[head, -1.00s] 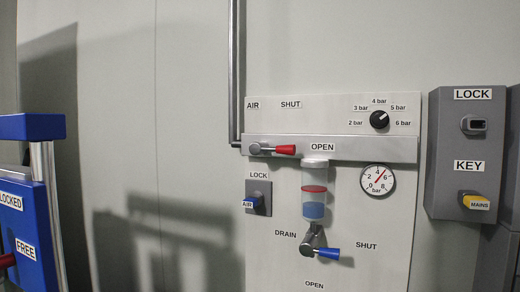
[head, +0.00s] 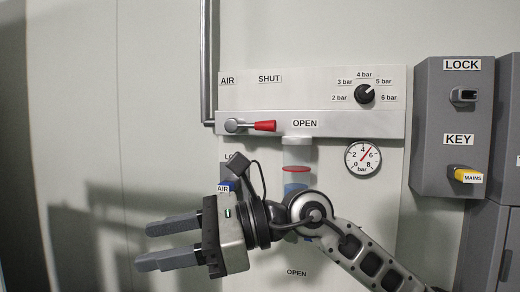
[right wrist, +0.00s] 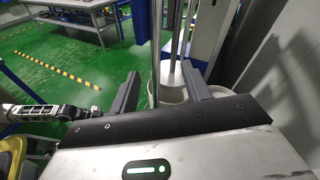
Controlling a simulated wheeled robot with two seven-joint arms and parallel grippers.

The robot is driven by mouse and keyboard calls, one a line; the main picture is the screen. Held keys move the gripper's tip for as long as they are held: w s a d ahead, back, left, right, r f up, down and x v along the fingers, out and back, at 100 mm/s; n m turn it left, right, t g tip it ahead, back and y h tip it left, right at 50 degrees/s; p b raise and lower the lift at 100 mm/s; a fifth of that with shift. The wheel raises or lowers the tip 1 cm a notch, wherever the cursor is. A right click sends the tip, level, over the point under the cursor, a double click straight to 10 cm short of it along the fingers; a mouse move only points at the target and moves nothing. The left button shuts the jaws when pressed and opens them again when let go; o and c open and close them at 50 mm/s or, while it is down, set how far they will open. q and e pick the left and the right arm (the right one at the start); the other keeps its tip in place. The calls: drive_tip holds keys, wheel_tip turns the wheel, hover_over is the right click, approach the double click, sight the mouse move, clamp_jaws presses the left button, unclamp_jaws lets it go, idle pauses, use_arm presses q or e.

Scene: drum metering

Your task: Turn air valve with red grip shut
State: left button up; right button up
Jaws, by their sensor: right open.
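The air valve has a red grip (head: 265,126) on a short lever that lies level, pointing right from its grey hub (head: 235,126) toward the OPEN label (head: 305,123). The SHUT label (head: 269,79) is above the lever. My right gripper (head: 153,246) is open and empty, below and left of the valve, with its fingers pointing left. Its two fingers also show apart in the right wrist view (right wrist: 160,92). My right arm hides the drain valve and part of the AIR lock. My left gripper is not in the head view.
A pressure dial (head: 363,160) and a black selector knob (head: 365,94) sit on the panel's right side. A grey LOCK and KEY box (head: 450,130) stands out at the right. A metal pipe (head: 210,60) runs down to the valve. The wall at left is clear.

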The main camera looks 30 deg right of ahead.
drive_tip(key=w+d+r+n+t+h, duration=0.2)
drive_tip(key=d+r+t+h, duration=0.4)
drive_tip(key=d, duration=0.4)
drive_tip(key=m+t+h+b, duration=0.15)
drive_tip(key=t+h, duration=0.25)
drive_tip(key=h, duration=0.6)
approach(266, 125)
drive_tip(key=shift+m, duration=0.35)
drive_tip(key=w+p, duration=0.1)
drive_tip(key=w, duration=0.3)
drive_tip(key=w+d+f+p, duration=0.1)
drive_tip(key=w, duration=0.3)
drive_tip(key=w+p, duration=0.1)
drive_tip(key=w, duration=0.4)
drive_tip(key=shift+d+f, duration=0.25)
drive_tip(key=shift+f, duration=0.05)
clamp_jaws()
